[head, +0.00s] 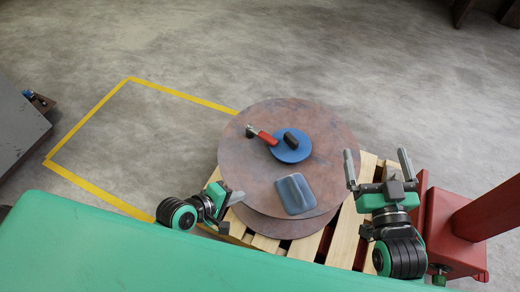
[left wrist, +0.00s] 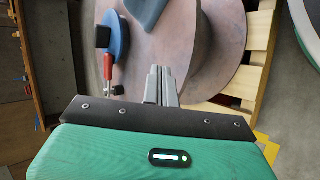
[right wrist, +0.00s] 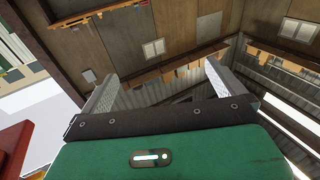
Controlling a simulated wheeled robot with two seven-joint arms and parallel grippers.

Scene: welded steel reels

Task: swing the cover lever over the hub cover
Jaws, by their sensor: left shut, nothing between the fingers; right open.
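The blue round hub cover (head: 293,152) with a dark knob sits on the brown steel reel (head: 245,165). The cover lever (head: 265,137) has a red grip and a dark pivot end, and its grip end reaches the cover's left edge. In the left wrist view the lever (left wrist: 108,66) lies beside the cover (left wrist: 122,42). My left gripper (head: 238,197) is shut and empty at the reel's near left edge, apart from the lever; its fingers also show in the left wrist view (left wrist: 161,84). My right gripper (head: 376,166) is open and empty, right of the reel.
A blue-grey plate-like object (head: 295,194) lies on the reel's near part. The reel rests on a wooden pallet (head: 345,235). A red post and base (head: 450,235) stand at the right. Yellow tape (head: 88,117) marks the floor at the left, where the floor is clear.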

